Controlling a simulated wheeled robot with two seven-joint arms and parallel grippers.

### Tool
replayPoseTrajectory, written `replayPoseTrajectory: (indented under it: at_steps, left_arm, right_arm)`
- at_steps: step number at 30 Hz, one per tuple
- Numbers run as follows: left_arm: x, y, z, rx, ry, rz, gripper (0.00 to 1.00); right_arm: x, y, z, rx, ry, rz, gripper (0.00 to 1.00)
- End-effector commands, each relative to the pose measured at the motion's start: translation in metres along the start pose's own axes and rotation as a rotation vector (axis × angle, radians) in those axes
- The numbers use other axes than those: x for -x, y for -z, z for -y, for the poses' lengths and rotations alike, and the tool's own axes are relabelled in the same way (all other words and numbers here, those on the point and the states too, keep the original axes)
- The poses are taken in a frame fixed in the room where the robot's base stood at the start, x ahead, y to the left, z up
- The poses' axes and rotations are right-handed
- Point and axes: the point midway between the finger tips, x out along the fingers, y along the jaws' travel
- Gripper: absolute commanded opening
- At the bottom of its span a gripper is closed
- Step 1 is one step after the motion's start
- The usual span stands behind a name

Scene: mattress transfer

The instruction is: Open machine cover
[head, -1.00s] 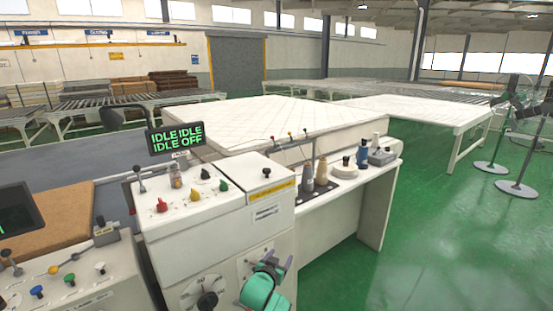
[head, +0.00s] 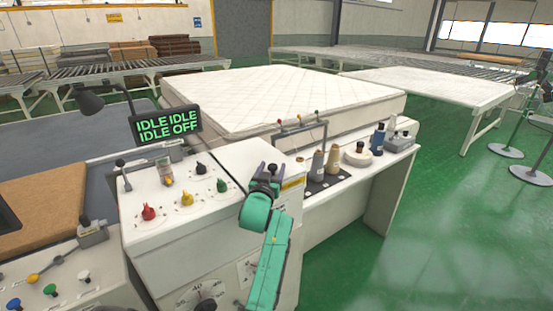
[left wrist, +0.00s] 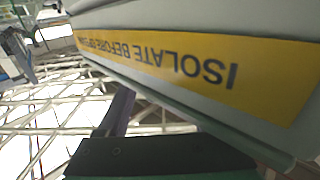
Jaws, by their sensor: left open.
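The machine's white cover (head: 238,153) is the raised box on the right part of the control console, and it looks closed. Its yellow warning label (head: 293,184) shows on the front edge, partly behind my gripper. The label fills the left wrist view upside down (left wrist: 190,62), very close, with part of its text cut off. The black knob on top of the cover is not clearly visible behind the gripper. My right gripper is out of view.
A display (head: 168,125) reads IDLE and OFF. Red, yellow and green knobs (head: 187,199) stand left of the cover. Thread cones (head: 333,160) stand on the shelf to the right. A mattress (head: 290,100) lies behind.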

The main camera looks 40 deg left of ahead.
Motion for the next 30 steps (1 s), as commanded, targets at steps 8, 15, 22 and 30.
replayPoseTrajectory:
  at_steps: [8, 15, 22, 30]
  left_arm:
    - [0.001, 0.000, 0.000, 0.000, 0.001, 0.001, 0.68]
    - [0.001, 0.000, 0.000, 0.000, 0.001, 0.001, 0.00]
    - [0.001, -0.001, 0.000, 0.000, 0.001, 0.001, 0.00]
    - [0.001, -0.001, 0.000, 0.000, 0.001, 0.002, 0.00]
  right_arm:
    - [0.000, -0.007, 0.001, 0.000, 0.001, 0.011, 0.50]
    - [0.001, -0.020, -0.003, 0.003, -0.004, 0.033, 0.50]
    - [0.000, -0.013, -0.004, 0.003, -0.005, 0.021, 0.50]
    - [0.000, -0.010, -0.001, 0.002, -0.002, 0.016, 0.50]
